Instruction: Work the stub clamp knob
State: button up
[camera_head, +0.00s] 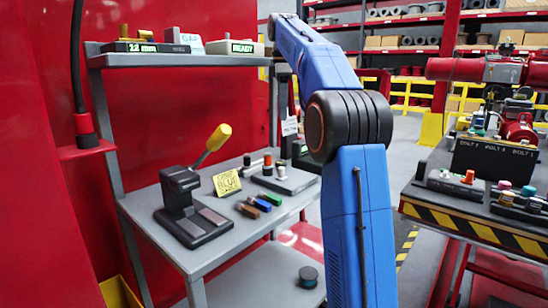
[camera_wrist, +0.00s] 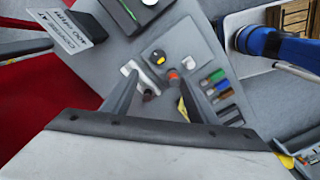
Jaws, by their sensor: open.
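My gripper (camera_wrist: 158,76) is open and empty in the wrist view, its two fingers pointing down at the grey bench. Between and just beyond the fingertips is a grey plate with small parts: a black round knob with a yellow mark (camera_wrist: 158,57), an orange-red peg (camera_wrist: 174,74) and a brown-tipped peg (camera_wrist: 148,95). I cannot tell which part is the stub clamp knob. In the head view the parts plate (camera_head: 285,182) lies on the bench, and my gripper is mostly hidden behind my blue arm. On the right table, an orange knob (camera_head: 469,176) stands on a dark block.
The left bench (camera_head: 225,225) also carries a black press with a yellow-handled lever (camera_head: 205,148), a yellow note (camera_head: 227,182) and several coloured blocks (camera_head: 260,203). A shelf (camera_head: 175,60) hangs above. A striped-edge table (camera_head: 480,235) with red valve equipment stands right.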

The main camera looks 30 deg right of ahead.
aim_at(281, 162)
jog(key=f, duration=1.7)
jog(key=shift+w+f, duration=0.2)
jog(key=c, duration=1.1)
